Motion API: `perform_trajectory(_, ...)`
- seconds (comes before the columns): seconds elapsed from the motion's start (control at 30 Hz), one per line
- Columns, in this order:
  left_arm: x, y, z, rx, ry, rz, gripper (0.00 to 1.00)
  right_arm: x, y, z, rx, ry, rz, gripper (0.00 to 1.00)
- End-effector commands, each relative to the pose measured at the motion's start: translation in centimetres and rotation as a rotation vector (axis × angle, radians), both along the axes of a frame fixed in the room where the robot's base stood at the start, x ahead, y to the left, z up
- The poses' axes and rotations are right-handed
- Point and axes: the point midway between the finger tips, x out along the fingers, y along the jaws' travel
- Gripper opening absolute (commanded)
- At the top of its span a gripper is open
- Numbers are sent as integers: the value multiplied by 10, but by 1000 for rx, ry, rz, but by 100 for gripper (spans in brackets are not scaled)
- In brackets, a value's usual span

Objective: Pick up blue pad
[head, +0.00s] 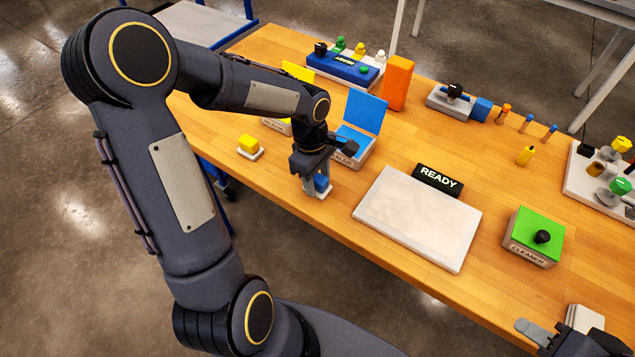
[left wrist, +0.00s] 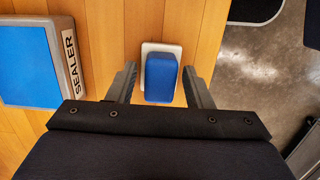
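The blue pad (head: 321,183) is a small block on a white coaster (head: 325,194) near the table's front edge. In the left wrist view the blue pad (left wrist: 160,77) lies between the two fingers of my left gripper (left wrist: 158,85), with a gap on each side. In the head view my left gripper (head: 316,182) points down around the pad and partly hides it. My right gripper (head: 548,335) shows only in part at the bottom right, and its finger opening is not clear.
A SEALER box (head: 372,142) with its blue lid raised stands just behind the pad. A yellow pad (head: 248,144) sits on a coaster to the left. A white panel (head: 418,218) with a READY sign (head: 437,181) and a green CLEANER box (head: 535,235) lie to the right.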

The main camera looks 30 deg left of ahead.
Motion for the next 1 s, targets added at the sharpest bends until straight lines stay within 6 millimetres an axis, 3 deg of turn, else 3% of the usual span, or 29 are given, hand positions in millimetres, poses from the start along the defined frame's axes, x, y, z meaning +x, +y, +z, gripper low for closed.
perform_trajectory(0.03, 0, 0, 0, 0, 0, 0, 39, 0, 0, 0, 0, 0, 0, 36)
perform_trajectory(0.3, 0, 0, 0, 0, 0, -1, 5, 0, 0, 0, 0, 0, 0, 36)
perform_trajectory(0.67, 0, 0, 6, 1, -1, -1, 5, 0, 0, 0, 0, 0, 0, 36)
perform_trajectory(0.87, 1, 0, 32, 2, -6, 1, 5, 0, 0, 1, 0, 0, 0, 36)
perform_trajectory(1.0, 20, -14, 58, -1, -7, -6, 5, 0, 0, -3, 0, 0, 0, 36)
